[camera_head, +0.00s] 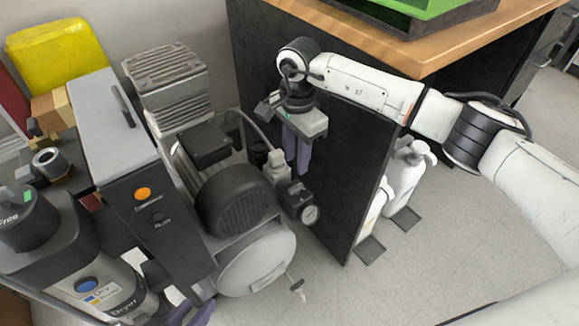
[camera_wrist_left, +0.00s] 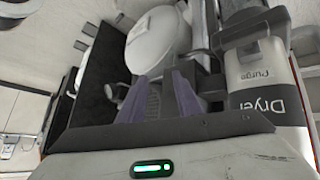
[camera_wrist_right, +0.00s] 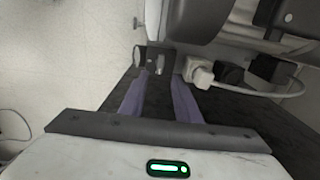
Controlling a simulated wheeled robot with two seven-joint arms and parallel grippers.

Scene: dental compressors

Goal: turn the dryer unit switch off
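A grey dryer canister labelled "Dryer" and "Purge" (camera_head: 110,284) stands at the lower left of the head view, with a blue round button (camera_head: 87,285) on its front. It also shows in the left wrist view (camera_wrist_left: 262,78). Beside it, a tall grey box (camera_head: 120,150) carries an orange round light (camera_head: 143,194) and a small dark knob (camera_head: 157,216). I cannot tell which is the dryer switch. My left gripper (camera_head: 190,312) is open and empty, low and right of the canister, partly cut off. My right gripper (camera_head: 297,150) is open and empty above the pressure gauge.
The compressor motor (camera_head: 235,200) and its round tank (camera_head: 258,262) stand in the middle. A gauge (camera_head: 309,214) sits at their right. A black panel (camera_head: 350,165) under a wooden worktop (camera_head: 450,45) and white bottles (camera_head: 407,175) lie further right.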

